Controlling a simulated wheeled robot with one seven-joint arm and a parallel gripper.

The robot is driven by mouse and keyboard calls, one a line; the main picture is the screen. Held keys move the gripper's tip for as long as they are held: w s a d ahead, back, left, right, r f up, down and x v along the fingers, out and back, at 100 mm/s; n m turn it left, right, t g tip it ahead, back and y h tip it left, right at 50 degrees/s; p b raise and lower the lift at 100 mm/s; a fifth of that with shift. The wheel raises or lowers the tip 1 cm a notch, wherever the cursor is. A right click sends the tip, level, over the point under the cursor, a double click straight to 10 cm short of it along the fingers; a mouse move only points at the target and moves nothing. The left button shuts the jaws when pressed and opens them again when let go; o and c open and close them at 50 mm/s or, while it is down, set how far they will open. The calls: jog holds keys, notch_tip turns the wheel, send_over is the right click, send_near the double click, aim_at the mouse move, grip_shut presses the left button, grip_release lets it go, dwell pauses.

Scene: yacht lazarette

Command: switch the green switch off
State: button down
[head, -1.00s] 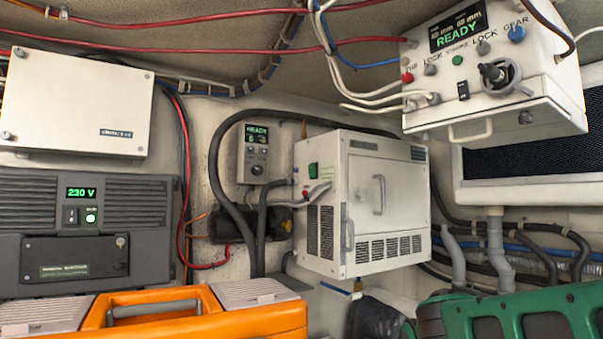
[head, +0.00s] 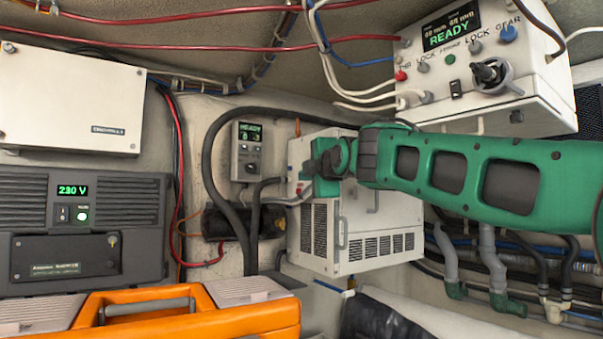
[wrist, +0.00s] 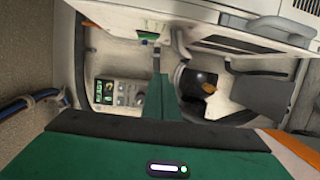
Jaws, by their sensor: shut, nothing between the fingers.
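The green switch (wrist: 147,36) sits on the left part of the white cabinet (head: 345,240), near its upper left edge. In the head view my arm's end covers the switch. In the wrist view it shows small, just beyond the tip of my gripper; whether it is on or off cannot be made out. My gripper (head: 314,172) is shut and empty in front of the cabinet's upper left. Its green fingers also show in the wrist view (wrist: 158,90). I cannot tell whether they touch the cabinet.
A small READY panel (head: 249,152) hangs left of the cabinet, with thick black hoses between. A white control box (head: 485,70) hangs at upper right. A grey 230 V unit (head: 85,225) and an orange case (head: 200,318) stand left. Cables and pipes run at lower right.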

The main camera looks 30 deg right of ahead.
jog(key=r, duration=0.2)
jog(key=r+n+t, duration=0.1)
jog(key=shift+w+a+r, duration=0.15)
jog(key=shift+a, duration=0.2)
jog(key=w+d, duration=0.6)
jog(key=w, duration=0.4)
jog(key=shift+r, duration=0.35)
jog(key=shift+a, duration=0.15)
